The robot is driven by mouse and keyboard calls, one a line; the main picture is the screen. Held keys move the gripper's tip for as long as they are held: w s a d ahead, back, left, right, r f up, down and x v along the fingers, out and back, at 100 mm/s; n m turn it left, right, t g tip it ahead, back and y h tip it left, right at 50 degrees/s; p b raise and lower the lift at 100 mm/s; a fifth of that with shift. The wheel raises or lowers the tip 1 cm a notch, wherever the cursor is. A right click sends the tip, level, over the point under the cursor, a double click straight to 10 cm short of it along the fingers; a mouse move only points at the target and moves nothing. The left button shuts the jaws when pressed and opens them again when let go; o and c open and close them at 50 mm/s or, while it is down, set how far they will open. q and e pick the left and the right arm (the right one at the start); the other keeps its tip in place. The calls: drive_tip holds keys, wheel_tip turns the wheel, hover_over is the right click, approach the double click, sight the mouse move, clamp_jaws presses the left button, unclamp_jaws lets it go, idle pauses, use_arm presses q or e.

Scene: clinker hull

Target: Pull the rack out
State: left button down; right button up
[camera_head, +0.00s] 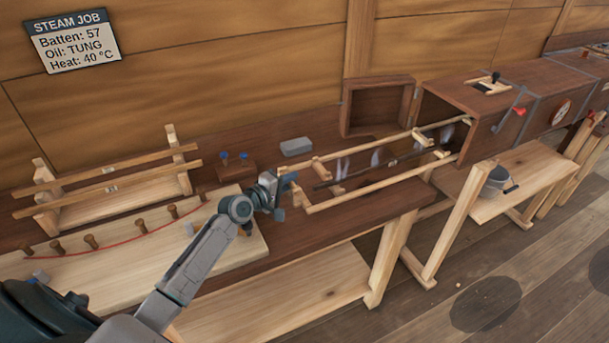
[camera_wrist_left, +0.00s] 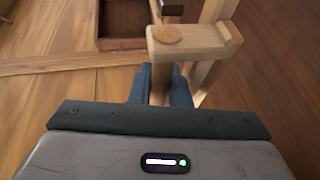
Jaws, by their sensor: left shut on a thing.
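The rack (camera_head: 385,182) is a pale wooden frame with two long rails and cross-pieces. It sticks out of the open left end of the brown steam box (camera_head: 481,103), its far end still inside. A dark thin batten (camera_head: 372,172) lies along it, with wisps of steam around. My left gripper (camera_head: 286,188) is shut at the rack's near end, over the dark bench (camera_head: 335,222). In the left wrist view the blue fingers (camera_wrist_left: 161,84) close on wood just below the rack's pale end piece (camera_wrist_left: 195,42). The exact grip is partly hidden. My right gripper is out of view.
The box's door (camera_head: 378,107) hangs open behind the rack. A grey block (camera_head: 296,147) lies on the bench. Left are a pegged board (camera_head: 130,236) and a stand with two battens (camera_head: 105,178). A bucket (camera_head: 497,180) stands below the box.

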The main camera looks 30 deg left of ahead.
use_arm(q)
drive_tip(key=shift+s+a+f, duration=0.1)
drive_tip(key=shift+s+a, duration=0.45)
drive_tip(key=shift+s, duration=0.2)
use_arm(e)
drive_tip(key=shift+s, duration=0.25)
use_arm(q)
drive_tip(key=c, duration=1.8)
unclamp_jaws()
drive_tip(key=shift+o, duration=0.8)
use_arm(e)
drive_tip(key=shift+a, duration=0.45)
